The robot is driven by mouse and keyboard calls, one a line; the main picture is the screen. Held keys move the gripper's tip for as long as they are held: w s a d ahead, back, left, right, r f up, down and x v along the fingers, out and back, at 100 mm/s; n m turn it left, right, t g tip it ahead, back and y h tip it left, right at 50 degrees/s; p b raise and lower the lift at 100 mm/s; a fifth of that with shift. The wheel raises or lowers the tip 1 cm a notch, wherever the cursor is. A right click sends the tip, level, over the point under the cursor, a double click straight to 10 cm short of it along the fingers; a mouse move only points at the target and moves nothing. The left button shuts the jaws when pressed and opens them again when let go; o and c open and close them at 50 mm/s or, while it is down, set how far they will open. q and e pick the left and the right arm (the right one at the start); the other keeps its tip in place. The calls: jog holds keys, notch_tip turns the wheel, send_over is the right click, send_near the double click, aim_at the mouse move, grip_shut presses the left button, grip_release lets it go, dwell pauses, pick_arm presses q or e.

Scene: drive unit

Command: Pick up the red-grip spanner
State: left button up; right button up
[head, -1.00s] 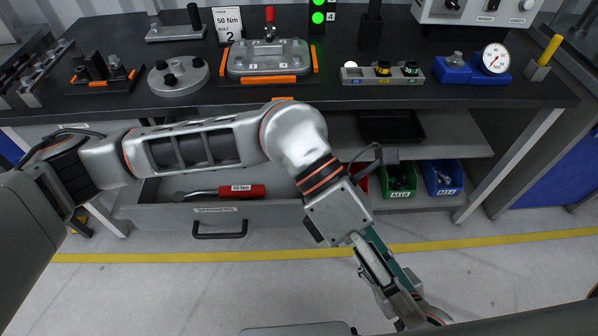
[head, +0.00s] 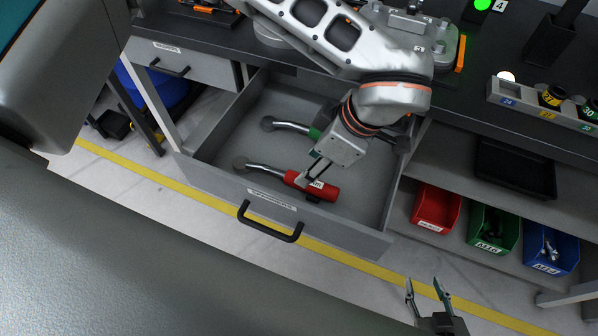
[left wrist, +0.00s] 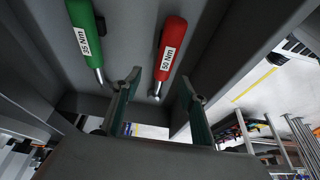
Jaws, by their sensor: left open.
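The red-grip spanner (head: 318,187) lies in the open drawer (head: 225,187), its grip towards the right and its metal shaft towards the left. In the left wrist view its labelled red grip (left wrist: 173,42) lies beyond the fingertips, nearer the right finger. My left gripper (head: 314,172) is over the red grip in the head view, partly hiding it. It also shows in the left wrist view (left wrist: 160,85), with its fingers apart and nothing held. I cannot tell whether it touches the grip. My right gripper (head: 423,284) is open and empty, outside the drawer at the lower right.
A green-grip spanner (head: 314,133) lies behind the red one in the same drawer; it also shows in the left wrist view (left wrist: 86,35). The drawer's front handle (head: 270,228) faces the floor side. Red (head: 436,206), green (head: 493,230) and blue (head: 550,247) bins stand right of the drawer.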

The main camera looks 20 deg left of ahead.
aim_at(283, 177)
pick_arm(q)
jog(key=x, duration=0.2)
jog(key=shift+s+f, duration=0.1)
jog(key=shift+f, duration=0.25)
jog(key=x, duration=0.3)
jog(key=b+x, duration=0.1)
jog(key=shift+s+d+f, duration=0.25)
jog(key=shift+s+f, duration=0.05)
jog(key=shift+s, duration=0.05)
jog(key=shift+a+f, duration=0.2)
jog(key=shift+f, duration=0.15)
grip_shut()
